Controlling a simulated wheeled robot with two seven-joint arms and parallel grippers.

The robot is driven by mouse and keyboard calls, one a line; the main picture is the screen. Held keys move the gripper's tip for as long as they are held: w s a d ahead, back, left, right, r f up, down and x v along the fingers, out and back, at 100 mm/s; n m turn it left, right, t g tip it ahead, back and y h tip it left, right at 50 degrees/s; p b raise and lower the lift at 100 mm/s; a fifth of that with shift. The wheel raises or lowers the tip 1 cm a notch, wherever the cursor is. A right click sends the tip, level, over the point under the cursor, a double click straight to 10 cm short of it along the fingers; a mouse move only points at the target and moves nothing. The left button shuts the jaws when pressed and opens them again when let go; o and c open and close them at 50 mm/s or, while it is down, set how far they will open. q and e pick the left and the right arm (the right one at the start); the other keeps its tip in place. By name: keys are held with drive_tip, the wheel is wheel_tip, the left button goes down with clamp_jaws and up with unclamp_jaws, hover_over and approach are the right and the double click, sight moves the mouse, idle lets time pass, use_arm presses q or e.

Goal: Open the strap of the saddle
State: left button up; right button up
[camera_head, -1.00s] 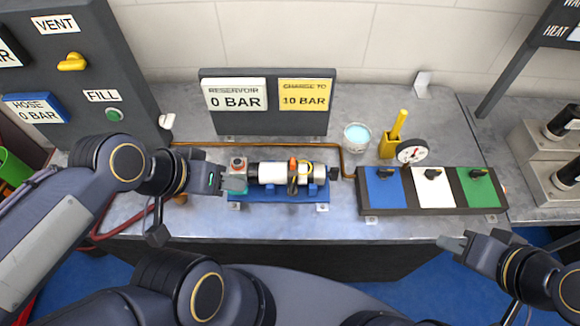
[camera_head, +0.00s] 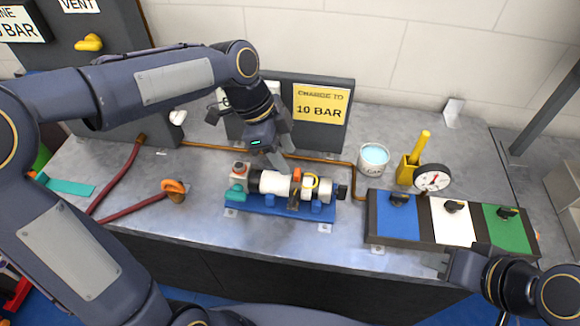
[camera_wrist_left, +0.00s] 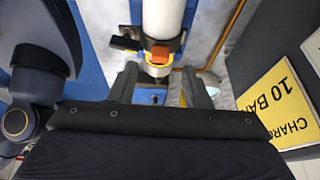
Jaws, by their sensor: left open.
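The saddle is a blue base (camera_head: 270,207) on the bench, with a white damper cylinder (camera_head: 272,182) lying in it. A strap with an orange buckle (camera_head: 297,175) crosses the cylinder near its right end. A yellow ring (camera_head: 312,182) is beside it. My left gripper (camera_head: 287,150) is open and empty, above and behind the cylinder. In the left wrist view, the orange buckle (camera_wrist_left: 159,55) appears ahead, between the open fingers (camera_wrist_left: 160,88), apart from them. My right gripper (camera_head: 440,264) is at the bench's front edge by the coloured panel; its jaw opening is unclear.
A panel with blue, white and green fields (camera_head: 450,222) stands to the right. Behind it are a cup (camera_head: 374,160), a yellow holder (camera_head: 408,167) and a gauge (camera_head: 432,179). The sign board (camera_head: 340,85) stands behind the saddle. A red hose with an orange fitting (camera_head: 174,189) lies left.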

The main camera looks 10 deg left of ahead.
sight(292, 177)
use_arm(q)
drive_tip(key=shift+x, duration=2.35)
drive_tip(key=shift+c, duration=0.3)
clamp_jaws()
